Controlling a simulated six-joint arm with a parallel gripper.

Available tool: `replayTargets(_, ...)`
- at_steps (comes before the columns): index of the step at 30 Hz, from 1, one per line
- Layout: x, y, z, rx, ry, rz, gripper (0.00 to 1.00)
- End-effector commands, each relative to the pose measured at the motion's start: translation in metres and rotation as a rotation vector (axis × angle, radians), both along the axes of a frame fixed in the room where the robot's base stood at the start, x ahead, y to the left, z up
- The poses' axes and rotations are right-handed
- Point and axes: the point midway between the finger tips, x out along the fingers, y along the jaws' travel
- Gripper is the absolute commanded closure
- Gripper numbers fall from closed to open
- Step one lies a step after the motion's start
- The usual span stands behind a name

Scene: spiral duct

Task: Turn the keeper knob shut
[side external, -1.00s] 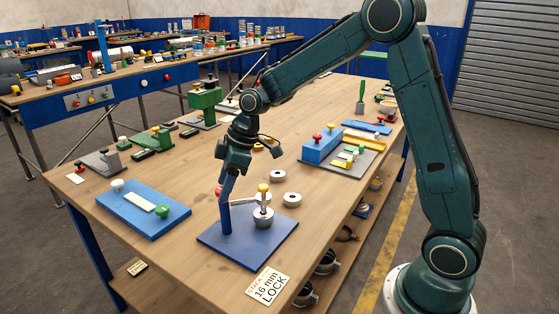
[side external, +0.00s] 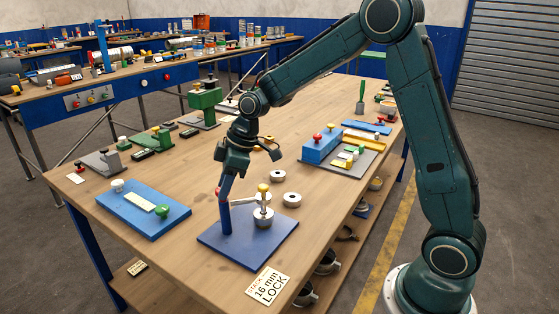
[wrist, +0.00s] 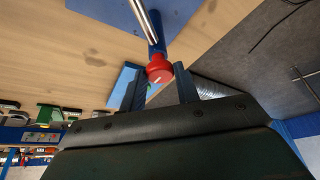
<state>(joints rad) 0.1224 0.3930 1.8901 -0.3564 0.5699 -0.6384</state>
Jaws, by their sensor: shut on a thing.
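The red keeper knob (wrist: 160,69), with a white mark on its face, sits between my gripper's two dark fingers in the wrist view. In the side view only a bit of the red knob (side external: 218,191) shows, at the top of the blue post. My gripper (side external: 226,188) points down over this post and is shut on the knob. The blue post (side external: 226,217) stands on a blue base plate (side external: 262,246). A pale metal bar (side external: 243,200) runs from the post to the yellow-topped spindle (side external: 263,190), which has a metal ring stack (side external: 263,217) at its foot.
Loose metal rings (side external: 292,200) lie behind the plate. A blue board with a green knob (side external: 162,210) is to the left, and a blue block fixture (side external: 322,146) to the right.

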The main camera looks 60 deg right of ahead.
Motion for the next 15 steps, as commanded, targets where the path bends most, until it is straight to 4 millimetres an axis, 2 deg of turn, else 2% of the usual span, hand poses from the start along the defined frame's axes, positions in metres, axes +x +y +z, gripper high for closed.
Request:
replayTargets(8,-0.0008,0.0015,0.0007,-0.001,-0.002,-0.129,0.92)
replayTargets(15,-0.0018,0.0037,0.0009,-0.001,-0.002,-0.322,0.91)
